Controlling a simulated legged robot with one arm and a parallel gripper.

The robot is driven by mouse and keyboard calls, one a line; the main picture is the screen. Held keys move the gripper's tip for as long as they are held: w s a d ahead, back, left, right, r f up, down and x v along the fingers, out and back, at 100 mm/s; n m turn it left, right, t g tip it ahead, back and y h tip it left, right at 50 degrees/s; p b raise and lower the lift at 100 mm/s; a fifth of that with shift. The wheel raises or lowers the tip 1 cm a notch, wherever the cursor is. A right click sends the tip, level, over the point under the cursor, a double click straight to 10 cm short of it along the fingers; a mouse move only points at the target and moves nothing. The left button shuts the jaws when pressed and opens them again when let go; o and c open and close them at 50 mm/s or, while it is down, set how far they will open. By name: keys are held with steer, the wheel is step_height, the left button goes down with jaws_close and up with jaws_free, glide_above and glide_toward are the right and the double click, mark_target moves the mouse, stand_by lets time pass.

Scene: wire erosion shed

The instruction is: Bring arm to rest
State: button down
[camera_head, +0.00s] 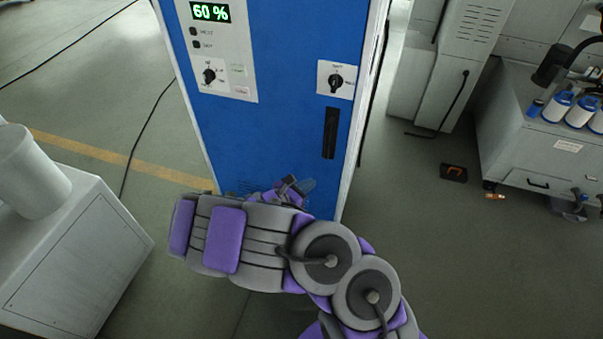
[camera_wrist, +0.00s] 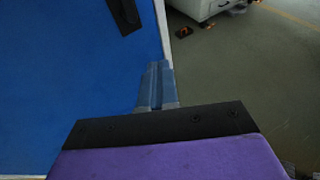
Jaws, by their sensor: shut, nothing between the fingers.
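My arm is purple and grey and lies folded across the lower middle of the head view, in front of the blue cabinet (camera_head: 285,130). My gripper (camera_head: 308,184) is partly hidden behind the arm in the head view and shows near the cabinet's lower front. In the wrist view the fingers of my gripper (camera_wrist: 157,85) are together with nothing between them. They stand over the cabinet's right edge. The blue cabinet front (camera_wrist: 75,75) fills the left of the wrist view. I cannot tell whether the fingers touch it.
The cabinet has a display reading 60 % (camera_head: 210,12), knobs and a black handle (camera_head: 330,133). A grey box with a white cylinder (camera_head: 28,175) stands at left. A grey bench (camera_head: 535,140) with bottles stands at right. A dark item (camera_head: 453,173) lies on the floor. Floor at lower right is clear.

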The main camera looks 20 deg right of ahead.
steer(key=shift+s+d, duration=0.1)
steer(key=shift+d, duration=0.1)
steer(key=s+d+r+m+g+y, duration=0.1)
steer(key=s+d+r+m+g, duration=0.35)
steer(key=s+r+m, duration=0.35)
steer(key=s+d+r+m+g, duration=0.4)
steer(key=s+d+r+m, duration=0.25)
steer(key=r, duration=0.35)
steer(key=s+a+r+m+y, duration=0.2)
steer(key=s+a+m+y, duration=0.2)
steer(key=s+a, duration=0.5)
steer(key=s+a+r+m+y, duration=0.2)
steer(key=s+a+m+y, duration=0.2)
steer(key=s+a+y, duration=0.4)
steer(key=shift+s+a+m, duration=0.35)
steer(key=shift+s+a, duration=0.1)
steer(key=shift+s, duration=2.65)
steer(key=shift+a+r, duration=0.1)
steer(key=shift+a, duration=0.2)
